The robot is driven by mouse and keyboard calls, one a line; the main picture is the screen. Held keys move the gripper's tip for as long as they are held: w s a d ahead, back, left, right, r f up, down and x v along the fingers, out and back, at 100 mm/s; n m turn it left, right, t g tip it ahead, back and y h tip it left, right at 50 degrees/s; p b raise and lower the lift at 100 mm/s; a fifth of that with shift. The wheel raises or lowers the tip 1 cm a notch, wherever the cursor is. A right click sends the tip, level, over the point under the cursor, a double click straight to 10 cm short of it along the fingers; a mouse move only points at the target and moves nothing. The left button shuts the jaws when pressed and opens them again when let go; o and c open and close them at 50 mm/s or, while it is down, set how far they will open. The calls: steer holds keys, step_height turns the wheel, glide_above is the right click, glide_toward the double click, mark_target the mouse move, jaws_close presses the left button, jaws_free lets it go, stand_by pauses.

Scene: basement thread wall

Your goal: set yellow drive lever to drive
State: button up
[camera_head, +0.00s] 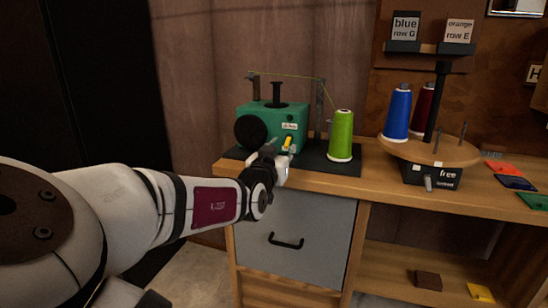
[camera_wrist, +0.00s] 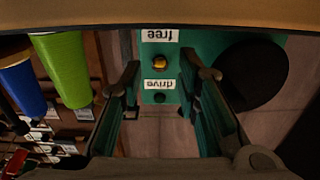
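The green winder (camera_head: 270,116) stands on a dark mat on the bench in the head view. Its yellow drive lever (camera_head: 287,143) sticks out from the front, below a small white label. In the upside-down wrist view, the yellow lever (camera_wrist: 160,63) is seen nearly end-on between the "free" label (camera_wrist: 160,35) and the "drive" label (camera_wrist: 159,83). My gripper (camera_wrist: 168,74) is open, with one finger on each side of the lever in that view. No contact is visible. In the head view my gripper (camera_head: 274,160) is right in front of the winder.
A green thread cone (camera_head: 342,136) stands right of the winder, with thread running above it. A round wooden turntable (camera_head: 428,150) holding blue and dark red cones is farther right. A grey drawer (camera_head: 293,240) is below the bench edge. A black round part (camera_wrist: 250,75) sits beside the labels.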

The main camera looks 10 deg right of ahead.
steer(key=shift+w+d, duration=0.35)
steer(key=shift+w, duration=0.3)
steer(key=shift+c, duration=0.2)
jaws_close()
